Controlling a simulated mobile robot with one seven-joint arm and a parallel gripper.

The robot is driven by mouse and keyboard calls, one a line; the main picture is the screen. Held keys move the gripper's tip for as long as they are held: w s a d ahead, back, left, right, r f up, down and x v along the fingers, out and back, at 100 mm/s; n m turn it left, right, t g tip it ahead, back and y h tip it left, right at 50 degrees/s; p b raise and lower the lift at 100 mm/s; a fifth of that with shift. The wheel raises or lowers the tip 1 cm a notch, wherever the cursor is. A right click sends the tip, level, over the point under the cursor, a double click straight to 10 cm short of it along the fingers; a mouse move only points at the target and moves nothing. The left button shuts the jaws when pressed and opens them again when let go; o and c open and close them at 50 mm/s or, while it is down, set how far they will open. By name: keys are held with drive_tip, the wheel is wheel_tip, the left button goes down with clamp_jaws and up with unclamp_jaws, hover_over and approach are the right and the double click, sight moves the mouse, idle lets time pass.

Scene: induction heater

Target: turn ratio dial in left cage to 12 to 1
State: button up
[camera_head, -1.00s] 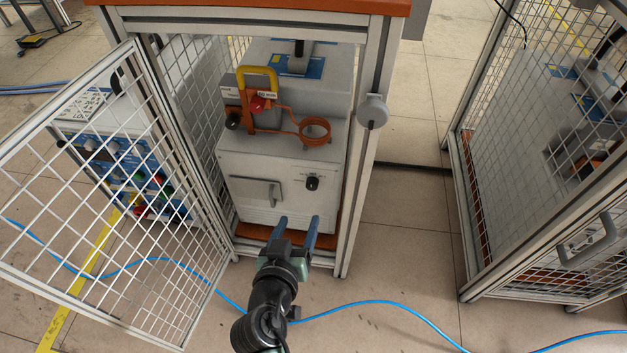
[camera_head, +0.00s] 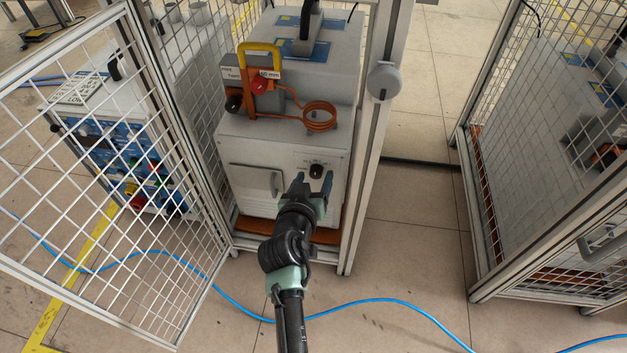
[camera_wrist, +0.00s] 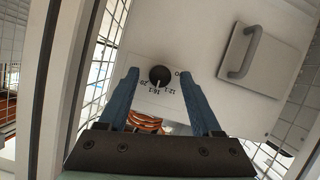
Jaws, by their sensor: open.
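The ratio dial (camera_head: 316,171) is a small black knob on the front of the grey heater unit (camera_head: 252,150) in the left cage. In the wrist view the dial (camera_wrist: 159,75) shows between my fingers, with printed marks around it, including what reads as 16:1 and 12:1. I cannot tell surely which mark it points to. My gripper (camera_head: 313,181) is open in front of the dial, with one blue finger on each side. In the wrist view my gripper (camera_wrist: 159,82) shows both fingers apart from the knob. The exact gap in depth is unclear.
The cage's mesh door (camera_head: 110,200) stands open at the left. A metal post (camera_head: 366,150) rises close to the right of the unit. A grey handle (camera_head: 259,180) sits left of the dial. A second cage (camera_head: 550,150) stands at the right. A blue cable (camera_head: 370,301) crosses the floor.

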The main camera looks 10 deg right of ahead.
drive_tip(key=shift+c, duration=0.3)
clamp_jaws()
drive_tip(key=n+h+b, duration=0.2)
drive_tip(key=n, duration=0.1)
drive_tip(key=shift+a+f+b, duration=0.15)
drive_tip(key=shift+f+b, duration=0.05)
drive_tip(key=shift+b, duration=0.2)
drive_tip(key=n+h+b, duration=0.2)
drive_tip(key=n, duration=0.1)
drive_tip(key=shift+a, duration=0.1)
idle(0.6)
drive_tip(key=shift+o, duration=0.3)
unclamp_jaws()
